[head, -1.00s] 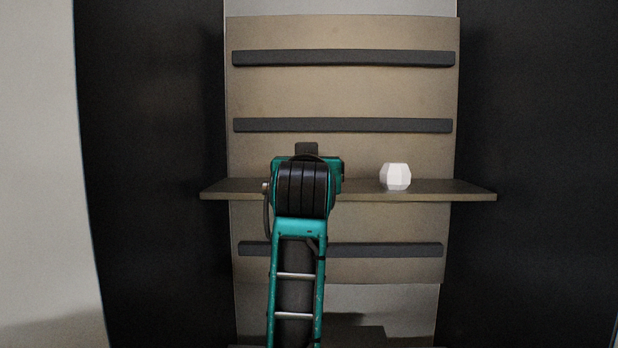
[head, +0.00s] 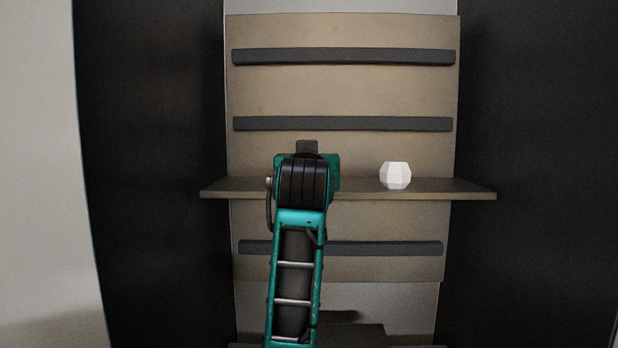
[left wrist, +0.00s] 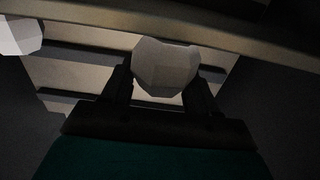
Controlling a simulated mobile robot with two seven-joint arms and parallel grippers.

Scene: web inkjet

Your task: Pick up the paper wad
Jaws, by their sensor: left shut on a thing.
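A grey-white faceted paper wad (left wrist: 165,66) sits between the two dark fingers of my left gripper (left wrist: 164,78) in the left wrist view. The gripper is shut on it. In the head view my left arm hides this wad and the fingers; only a dark block (head: 306,147) shows above the wrist, in front of the shelf's left half. A second white faceted wad (head: 395,175) rests on the shelf (head: 455,188), right of my arm. A white faceted shape (left wrist: 20,36), likely this second wad, is cut off at the left wrist view's upper left. My right gripper is not in view.
The shelf edge (left wrist: 235,32) crosses the top of the left wrist view, close to the held wad. Behind the shelf stands a tan panel with dark horizontal bars (head: 343,124). Dark walls (head: 540,130) flank it. The shelf's right end is bare.

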